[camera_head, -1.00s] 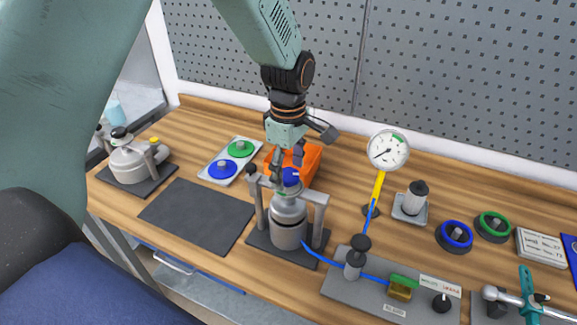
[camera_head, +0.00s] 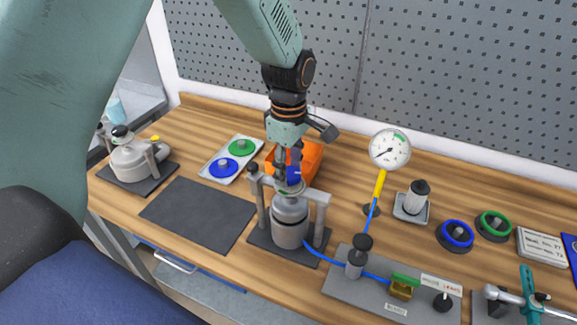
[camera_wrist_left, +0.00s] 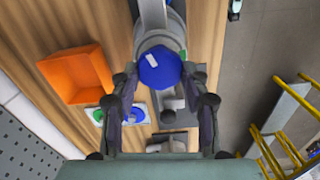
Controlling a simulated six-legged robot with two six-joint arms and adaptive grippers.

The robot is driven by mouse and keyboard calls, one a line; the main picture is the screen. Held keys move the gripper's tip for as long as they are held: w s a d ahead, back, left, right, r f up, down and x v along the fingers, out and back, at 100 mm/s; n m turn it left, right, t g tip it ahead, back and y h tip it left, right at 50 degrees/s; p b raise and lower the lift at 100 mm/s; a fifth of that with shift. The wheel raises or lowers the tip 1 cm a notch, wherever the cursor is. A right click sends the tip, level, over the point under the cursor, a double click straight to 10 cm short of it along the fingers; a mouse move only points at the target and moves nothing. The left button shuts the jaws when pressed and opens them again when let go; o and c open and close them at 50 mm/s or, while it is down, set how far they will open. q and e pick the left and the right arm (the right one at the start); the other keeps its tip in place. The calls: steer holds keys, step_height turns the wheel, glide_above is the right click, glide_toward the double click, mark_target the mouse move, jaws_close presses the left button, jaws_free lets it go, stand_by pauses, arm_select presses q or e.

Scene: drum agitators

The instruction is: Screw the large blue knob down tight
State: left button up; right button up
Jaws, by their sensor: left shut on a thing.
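The large blue knob (camera_head: 293,174) sits at the top of a grey metal vessel (camera_head: 289,222) with a two-post frame and crossbar. In the left wrist view the knob (camera_wrist_left: 160,68) shows its round blue top with a white mark, between my fingers. My left gripper (camera_head: 288,178) points down from above and is shut on the knob. In the left wrist view its two dark fingers (camera_wrist_left: 162,85) lie on either side of it. The fingers partly hide the knob in the head view. My right gripper is not in view.
An orange bin (camera_head: 312,160) stands just behind the vessel. A pressure gauge (camera_head: 389,150) and a valve board (camera_head: 350,283) with a blue hose are to its right. A tray (camera_head: 216,176) with blue and green discs and a bare dark mat (camera_head: 198,212) lie left.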

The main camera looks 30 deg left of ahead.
arm_select(q)
steer(key=shift+m, duration=0.4)
steer(key=m, duration=0.4)
steer(key=shift+w+m, duration=0.15)
steer(key=shift+m, duration=0.25)
steer(key=m, duration=0.6)
steer(key=shift+w+d, duration=0.1)
steer(key=m, duration=0.5)
steer(key=shift+d+r+m, duration=0.1)
steer(key=shift+m, duration=0.3)
steer(key=m, duration=0.5)
steer(key=shift+w+r, duration=0.1)
steer(key=shift+w, duration=0.05)
steer(key=shift+m, duration=0.3)
steer(key=o, duration=1.1)
steer(key=shift+s, duration=0.35)
steer(key=shift+o, duration=0.2)
